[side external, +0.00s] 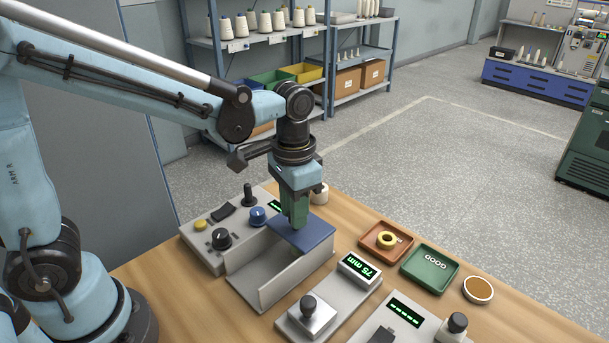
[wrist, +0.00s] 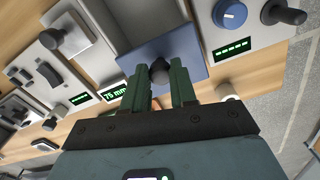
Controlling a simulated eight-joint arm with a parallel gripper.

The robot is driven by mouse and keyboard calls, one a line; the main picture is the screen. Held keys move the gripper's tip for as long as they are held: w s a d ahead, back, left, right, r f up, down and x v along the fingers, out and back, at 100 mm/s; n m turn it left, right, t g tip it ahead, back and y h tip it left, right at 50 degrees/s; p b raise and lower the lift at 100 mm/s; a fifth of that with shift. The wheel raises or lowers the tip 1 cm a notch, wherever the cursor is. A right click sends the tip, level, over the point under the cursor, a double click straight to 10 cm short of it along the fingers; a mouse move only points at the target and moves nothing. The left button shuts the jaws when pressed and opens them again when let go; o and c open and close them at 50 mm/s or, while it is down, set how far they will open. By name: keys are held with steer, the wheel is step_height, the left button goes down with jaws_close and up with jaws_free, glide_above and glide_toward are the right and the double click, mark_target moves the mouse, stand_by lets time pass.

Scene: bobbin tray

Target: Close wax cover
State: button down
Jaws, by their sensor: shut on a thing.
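The blue cover plate (side external: 318,236) lies over the right end of a grey open-topped trough (side external: 296,278). The trough's left part is uncovered. In the wrist view, the blue plate (wrist: 190,50) carries a dark knob (wrist: 159,70). My gripper (side external: 297,222) points down at the plate, its green fingers shut on the knob. In the wrist view the fingers (wrist: 158,88) stand on either side of the knob. The fingers hide part of the plate and knob in the side view.
A control box (side external: 212,252) with knobs stands behind the trough. A display unit reading 75 mm (side external: 359,269) and a lever box (side external: 309,316) stand in front. An orange tray (side external: 369,246), a green tray (side external: 428,286) and a round amber dish (side external: 478,297) lie at right.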

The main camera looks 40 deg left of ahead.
steer(key=shift+w, duration=0.25)
steer(key=c, duration=0.9)
jaws_free()
steer(key=shift+s, duration=0.1)
step_height(320, 180, up, 12)
steer(key=s+a+f+n+t, duration=0.3)
steer(key=s+a+f+t, duration=0.2)
steer(key=a+f+t, duration=0.2)
steer(key=shift+s+a+f, duration=0.2)
steer(key=shift+s+f, duration=0.1)
steer(key=shift+f, duration=0.15)
